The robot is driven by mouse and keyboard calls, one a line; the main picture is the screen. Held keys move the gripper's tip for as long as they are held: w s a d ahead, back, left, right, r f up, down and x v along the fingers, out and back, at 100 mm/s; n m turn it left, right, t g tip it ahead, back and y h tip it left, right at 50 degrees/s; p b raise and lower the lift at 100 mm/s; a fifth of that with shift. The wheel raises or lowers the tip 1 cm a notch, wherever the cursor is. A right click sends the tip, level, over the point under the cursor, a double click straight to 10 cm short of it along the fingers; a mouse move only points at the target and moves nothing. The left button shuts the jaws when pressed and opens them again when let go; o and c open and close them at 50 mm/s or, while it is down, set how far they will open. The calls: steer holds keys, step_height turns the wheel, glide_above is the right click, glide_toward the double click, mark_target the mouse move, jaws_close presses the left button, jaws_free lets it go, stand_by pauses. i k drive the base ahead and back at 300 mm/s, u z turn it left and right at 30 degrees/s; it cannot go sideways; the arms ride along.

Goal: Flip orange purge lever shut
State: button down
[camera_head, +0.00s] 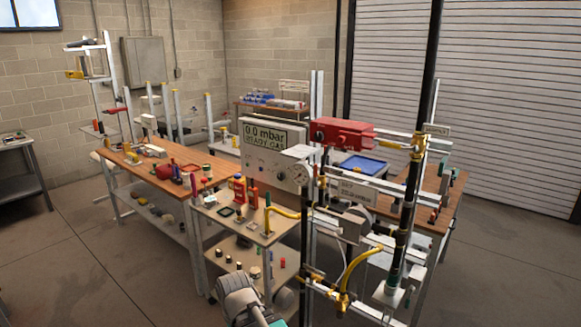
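No lever can be singled out with certainty as the orange purge lever at this size. Yellow-orange fittings (417,148) sit on the upper right of the pipe frame, beside a thick black vertical pipe. Lower on the same frame, a curved yellow pipe (358,267) runs down to a small yellow-orange fitting (344,300). Whether any of these is open or shut cannot be told. A grey rounded part of my arm shows at the bottom centre, in front of the bench. My gripper's fingers do not show.
A cluttered wooden bench (150,172) is at left. The floor at lower left is clear.

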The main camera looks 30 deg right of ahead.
mark_target(317, 184)
steer(key=z, duration=0.35)
steer(key=i, duration=0.9)
steer(key=z, duration=0.7)
